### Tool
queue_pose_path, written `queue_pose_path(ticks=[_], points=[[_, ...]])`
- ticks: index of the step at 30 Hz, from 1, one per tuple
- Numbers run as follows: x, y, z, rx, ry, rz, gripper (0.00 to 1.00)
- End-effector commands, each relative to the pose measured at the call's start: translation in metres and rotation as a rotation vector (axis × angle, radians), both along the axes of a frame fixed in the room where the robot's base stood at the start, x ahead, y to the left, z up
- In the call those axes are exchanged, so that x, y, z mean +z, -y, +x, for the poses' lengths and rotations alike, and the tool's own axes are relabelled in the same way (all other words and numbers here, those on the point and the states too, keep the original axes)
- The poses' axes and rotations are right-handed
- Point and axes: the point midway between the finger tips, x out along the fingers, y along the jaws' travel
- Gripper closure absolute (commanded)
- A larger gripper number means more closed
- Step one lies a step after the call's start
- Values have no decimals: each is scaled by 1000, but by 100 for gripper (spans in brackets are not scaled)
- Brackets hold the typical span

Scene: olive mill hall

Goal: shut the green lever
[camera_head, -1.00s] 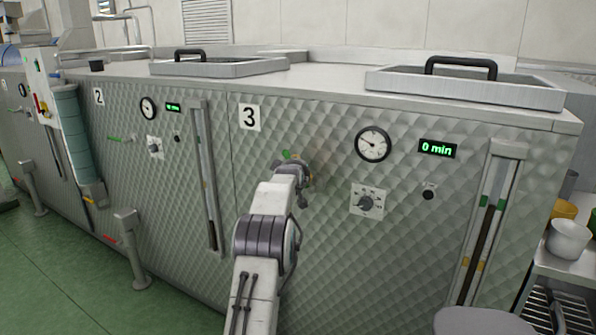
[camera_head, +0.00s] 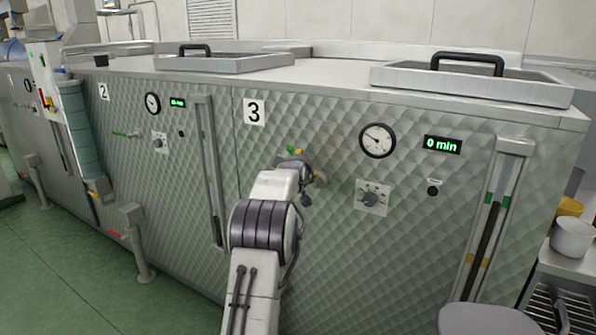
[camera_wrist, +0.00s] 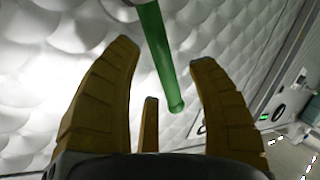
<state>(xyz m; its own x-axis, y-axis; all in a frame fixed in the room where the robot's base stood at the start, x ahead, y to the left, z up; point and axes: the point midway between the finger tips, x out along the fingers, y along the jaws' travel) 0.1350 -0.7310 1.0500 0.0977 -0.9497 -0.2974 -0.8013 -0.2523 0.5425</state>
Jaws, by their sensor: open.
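The green lever (camera_wrist: 160,60) is a round bar on the quilted metal front of unit 3. In the wrist view it comes in from the top edge and ends in the gap between my fingers. My gripper (camera_wrist: 164,58) is open, with one yellow-brown finger on each side of the lever; I see no clear contact. In the head view only a small green bit of the lever (camera_head: 290,150) shows above my gripper (camera_head: 303,165). My wrist hides the rest, including its mount.
To the right on unit 3 are a gauge (camera_head: 377,140), a knob plate (camera_head: 371,197) and a "0 min" display (camera_head: 442,145). Unit 2 has a similar green lever (camera_head: 126,134) at left. A pedestal (camera_head: 137,240) stands on the green floor.

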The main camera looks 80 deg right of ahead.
Motion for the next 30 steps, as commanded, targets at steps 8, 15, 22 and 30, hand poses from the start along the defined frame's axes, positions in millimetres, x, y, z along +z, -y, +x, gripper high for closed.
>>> queue_pose_path(ticks=[8, 15, 22, 30], points=[[12, -34, -3, 0, 0, -1, 47], [20, -61, -6, 1, 0, -1, 47], [25, -78, -8, 1, 0, -1, 47], [26, -84, -8, 1, 0, -1, 47]])
